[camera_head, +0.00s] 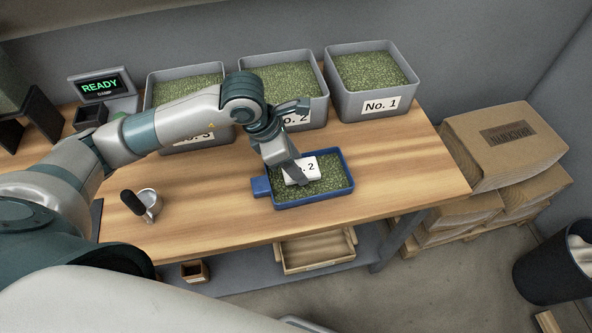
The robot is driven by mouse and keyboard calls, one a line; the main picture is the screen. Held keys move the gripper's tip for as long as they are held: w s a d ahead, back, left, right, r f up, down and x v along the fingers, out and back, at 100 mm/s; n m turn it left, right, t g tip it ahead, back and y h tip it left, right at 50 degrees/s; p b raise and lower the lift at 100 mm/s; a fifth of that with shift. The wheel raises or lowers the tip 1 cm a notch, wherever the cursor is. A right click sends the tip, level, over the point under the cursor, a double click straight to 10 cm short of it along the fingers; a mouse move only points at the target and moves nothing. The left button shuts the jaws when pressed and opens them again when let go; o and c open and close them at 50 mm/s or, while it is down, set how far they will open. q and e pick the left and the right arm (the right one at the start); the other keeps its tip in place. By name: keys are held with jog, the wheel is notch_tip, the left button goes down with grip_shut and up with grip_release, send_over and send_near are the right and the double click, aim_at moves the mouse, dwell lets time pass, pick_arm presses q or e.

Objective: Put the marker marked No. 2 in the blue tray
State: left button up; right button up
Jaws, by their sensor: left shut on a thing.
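The marker (306,166) is a small white block or card with a partly hidden label ending in "2". It is at the left part of the blue tray (312,202). The tray holds green beans (325,185) and has a blue tab on its left side. My left gripper (296,177) reaches down over the tray and is shut on the marker. The marker is low over the beans; I cannot tell whether it touches them. My right gripper is not in view.
Three grey bins of green beans stand at the back, labelled No. 3, No. 2 and No. 1 (376,94). A metal scoop (149,203) with a dark handle lies left on the table. A READY display (100,86) stands back left. Bare wood (405,175) lies right of the tray.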

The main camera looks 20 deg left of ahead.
pick_arm(q)
notch_tip(320, 180, down, 3)
jog(key=shift+f+p, duration=0.2)
jog(key=shift+p, duration=0.65)
jog(key=shift+f, duration=0.25)
jog(key=shift+f, duration=0.15)
jog(key=o, duration=1)
jog(key=shift+o, duration=0.2)
jog(key=shift+r, duration=0.2)
